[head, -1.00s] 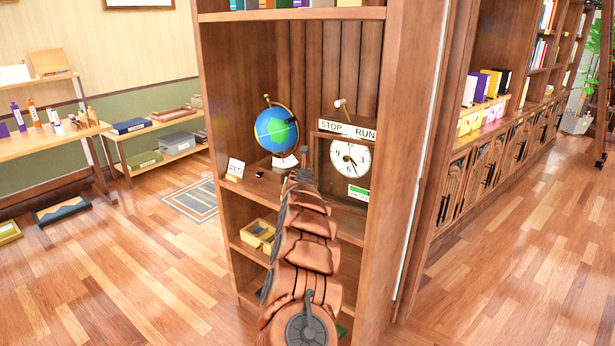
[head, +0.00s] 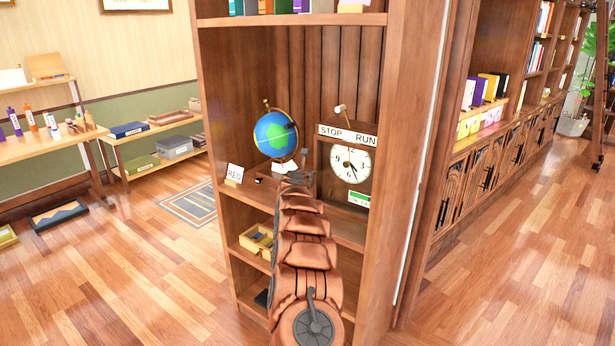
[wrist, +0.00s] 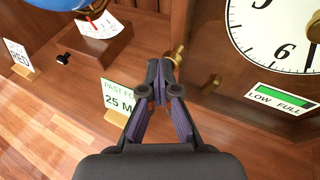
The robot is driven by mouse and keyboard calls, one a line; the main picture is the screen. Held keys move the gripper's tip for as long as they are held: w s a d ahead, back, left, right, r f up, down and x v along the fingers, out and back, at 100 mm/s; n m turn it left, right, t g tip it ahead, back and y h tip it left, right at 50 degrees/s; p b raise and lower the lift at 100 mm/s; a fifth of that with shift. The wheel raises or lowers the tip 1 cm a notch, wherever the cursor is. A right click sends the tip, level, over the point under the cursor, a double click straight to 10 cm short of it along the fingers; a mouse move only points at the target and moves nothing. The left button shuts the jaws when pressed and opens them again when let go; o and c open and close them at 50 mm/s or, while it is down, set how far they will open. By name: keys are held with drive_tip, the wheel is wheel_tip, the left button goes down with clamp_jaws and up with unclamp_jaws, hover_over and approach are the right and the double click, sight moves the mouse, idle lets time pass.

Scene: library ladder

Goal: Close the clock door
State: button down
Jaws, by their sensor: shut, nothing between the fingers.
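The clock (head: 350,163) stands in the shelf bay, with a white dial, black numerals and a STOP/RUN plate above it. In the wrist view its dial (wrist: 275,35) is at the upper right, with a green LOW/FULL gauge (wrist: 281,99) below. A dark wooden upright edge (wrist: 188,30) and a brass knob (wrist: 177,55) are left of the dial. I cannot tell how far the clock door stands open. My gripper (wrist: 160,75) is shut and empty, in front of the clock's left side, close to the knob; contact is unclear. In the head view my arm hides the clock's lower left.
A globe (head: 275,134) on a wooden base stands left of the clock. A RED card (head: 234,173) stands at the bay's left front. The shelf's right side panel (head: 390,150) bounds the bay.

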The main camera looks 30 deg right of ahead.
drive_tip(key=shift+s+d+f+b, duration=0.1)
drive_tip(key=shift+s+d+b, duration=0.1)
drive_tip(key=shift+b, duration=0.2)
drive_tip(key=s+a+r+b, duration=0.1)
drive_tip(key=s+a+b, duration=0.2)
drive_tip(key=a+b, duration=0.2)
drive_tip(key=s+a+r+b, duration=0.2)
drive_tip(key=a+b, duration=0.3)
drive_tip(key=a, duration=0.2)
drive_tip(key=shift+s+a, duration=0.2)
drive_tip(key=shift+s, duration=0.2)
drive_tip(key=shift+r, duration=0.15)
